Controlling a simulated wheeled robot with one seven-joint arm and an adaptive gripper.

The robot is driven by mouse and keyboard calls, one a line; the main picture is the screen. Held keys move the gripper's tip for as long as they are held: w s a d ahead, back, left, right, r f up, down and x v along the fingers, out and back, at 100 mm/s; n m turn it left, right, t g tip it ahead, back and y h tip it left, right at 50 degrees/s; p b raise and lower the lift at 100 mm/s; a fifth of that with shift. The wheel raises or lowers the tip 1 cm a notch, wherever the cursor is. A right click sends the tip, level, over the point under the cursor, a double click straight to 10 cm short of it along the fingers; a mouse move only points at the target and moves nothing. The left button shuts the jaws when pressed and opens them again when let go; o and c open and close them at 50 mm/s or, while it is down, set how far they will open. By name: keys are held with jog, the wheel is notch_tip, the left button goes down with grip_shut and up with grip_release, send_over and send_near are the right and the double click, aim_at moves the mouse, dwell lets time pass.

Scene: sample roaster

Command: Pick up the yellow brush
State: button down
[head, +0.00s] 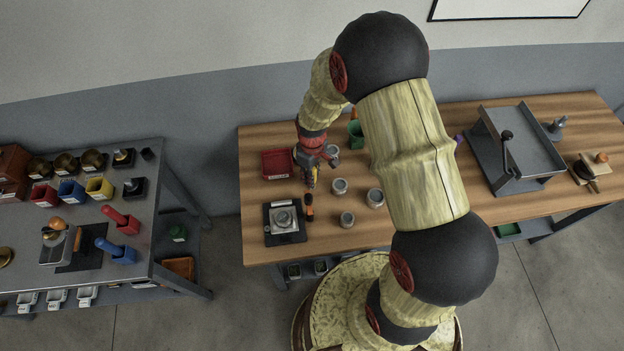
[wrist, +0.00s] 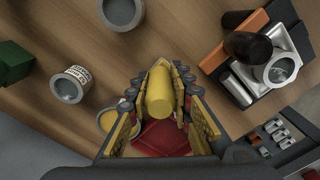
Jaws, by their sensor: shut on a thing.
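The yellow brush (wrist: 159,92) is between the two fingers of my gripper (wrist: 158,100) in the wrist view, its yellow end pointing up the picture. My gripper is shut on it. In the head view my gripper (head: 311,176) hangs over the wooden table, between the red tray and the grey cups, with a bit of the yellow brush (head: 315,174) showing at its fingers. The far end of the brush is hidden by the fingers. I cannot tell whether it touches the table.
A red tray (head: 277,163) lies left of my gripper. A scale (head: 284,233) and an orange-and-black tool (head: 309,207) are nearer the front. Grey cups (head: 375,197) stand to the right, a green container (head: 356,138) behind. A steel table (head: 130,220) stands left across a gap.

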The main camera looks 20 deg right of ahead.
jog(key=shift+w+r, duration=0.1)
jog(key=shift+r, duration=0.7)
jog(key=s+d+r+p, duration=0.2)
jog(key=s+d+r, duration=0.1)
jog(key=s+r, duration=0.8)
jog(key=shift+s+r, duration=0.2)
jog(key=shift+s, duration=1.25)
